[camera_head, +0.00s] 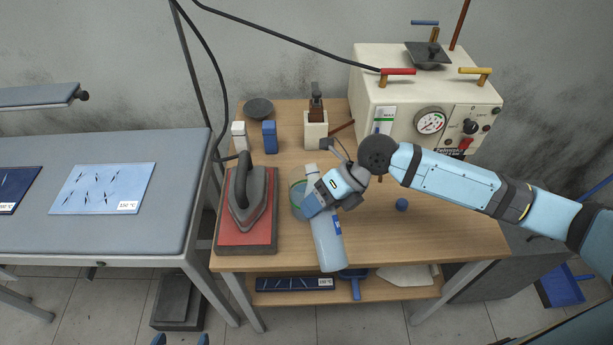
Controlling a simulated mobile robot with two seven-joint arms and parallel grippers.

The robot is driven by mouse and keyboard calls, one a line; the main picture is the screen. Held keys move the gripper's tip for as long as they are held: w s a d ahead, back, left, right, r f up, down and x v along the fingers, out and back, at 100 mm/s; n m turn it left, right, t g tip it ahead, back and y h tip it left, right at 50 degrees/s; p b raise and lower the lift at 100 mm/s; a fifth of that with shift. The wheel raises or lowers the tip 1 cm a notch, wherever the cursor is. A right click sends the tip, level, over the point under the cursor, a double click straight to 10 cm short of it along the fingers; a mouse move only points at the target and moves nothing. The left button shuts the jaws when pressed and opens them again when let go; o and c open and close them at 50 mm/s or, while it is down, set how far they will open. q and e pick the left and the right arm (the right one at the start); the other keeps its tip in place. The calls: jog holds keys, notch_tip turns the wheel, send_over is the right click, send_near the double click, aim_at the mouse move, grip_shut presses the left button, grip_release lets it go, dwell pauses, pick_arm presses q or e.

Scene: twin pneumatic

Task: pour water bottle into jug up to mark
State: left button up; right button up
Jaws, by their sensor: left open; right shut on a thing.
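The water bottle (328,246), pale blue with a blue label patch, is near the front of the wooden table. Its narrow light neck (311,172) points up and slightly left in the picture. My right gripper (320,199) is shut around its upper part. The bottle's base overlaps the table's front edge; I cannot tell whether it touches the table. A greenish round vessel (296,196), apparently the jug, shows partly behind the bottle and gripper; its mark and water level are hidden. My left gripper (181,341) shows only as two spread blue tips at the bottom edge, empty.
An iron (243,200) stands on a red pad (229,236) left of the bottle. A boiler (432,87) with a gauge is at the back right. White and blue small containers (269,137) stand behind. A grey pressing table (100,235) is left.

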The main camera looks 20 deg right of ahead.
jog(key=shift+s+f+m+g+p, duration=0.1)
jog(key=shift+s+m+g+p, duration=0.25)
jog(key=shift+g+p, duration=0.95)
dwell(2.3)
jog(key=shift+w+r+m+g, duration=0.35)
jog(key=shift+w+r+g, duration=0.05)
jog(key=shift+w+r, duration=0.25)
dwell(1.8)
jog(key=shift+r+m+g+p, duration=0.3)
jog(key=shift+r+g, duration=0.15)
jog(key=shift+g, duration=0.05)
dwell(1.5)
